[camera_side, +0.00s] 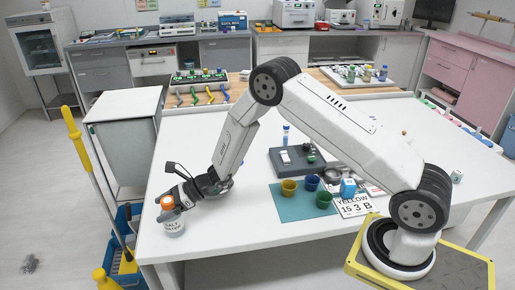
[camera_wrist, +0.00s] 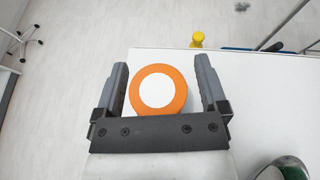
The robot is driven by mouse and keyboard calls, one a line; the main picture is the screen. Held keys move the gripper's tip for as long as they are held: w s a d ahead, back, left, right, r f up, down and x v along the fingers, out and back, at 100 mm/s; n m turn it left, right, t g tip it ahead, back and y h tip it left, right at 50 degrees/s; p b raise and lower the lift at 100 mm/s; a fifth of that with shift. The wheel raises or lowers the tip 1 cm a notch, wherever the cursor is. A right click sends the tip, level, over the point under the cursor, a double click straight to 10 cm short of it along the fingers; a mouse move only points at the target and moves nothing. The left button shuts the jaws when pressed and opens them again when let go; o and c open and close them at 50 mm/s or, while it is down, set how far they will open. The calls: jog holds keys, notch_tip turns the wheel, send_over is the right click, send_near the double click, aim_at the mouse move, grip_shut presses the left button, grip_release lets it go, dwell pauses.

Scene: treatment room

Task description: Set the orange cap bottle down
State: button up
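The orange cap bottle (camera_side: 173,224) is white with dark lettering and appears to stand upright on the white table (camera_side: 225,222), near its left end. In the wrist view its orange cap (camera_wrist: 159,94) has a white disc on top and hides the body below. My gripper (camera_side: 176,200) is at the height of the cap, reaching in from the right. In the wrist view my gripper (camera_wrist: 162,75) has one finger on each side of the cap. A gap shows at the right finger and a thin one at the left, so it looks open around the cap.
A teal mat (camera_side: 300,211) with coloured cups and a dark tray (camera_side: 284,162) lie to the right. A grey cabinet (camera_side: 125,135) and a yellow-handled mop (camera_side: 76,140) stand beyond the table's left edge. The table between bottle and mat is clear.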

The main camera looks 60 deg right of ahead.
jog(key=shift+r, duration=0.2)
jog(key=v, duration=1.2)
jog(key=shift+s+f, duration=0.1)
jog(key=shift+f, duration=0.05)
dwell(0.4)
jog(key=s+a+r+n+g+h, duration=0.25)
jog(key=s+n+g, duration=0.35)
jog(key=s+n, duration=0.45)
jog(key=s+d+r+n+h, duration=0.2)
jog(key=s+n+h, duration=0.2)
jog(key=n, duration=0.3)
jog(key=s+d+r+n+h, duration=0.1)
jog(key=s+d+n+h, duration=0.2)
jog(key=s+n, duration=0.3)
jog(key=shift+d+r+n+t+h, duration=0.4)
jog(key=shift+n+h, duration=0.25)
jog(key=shift+n, duration=0.2)
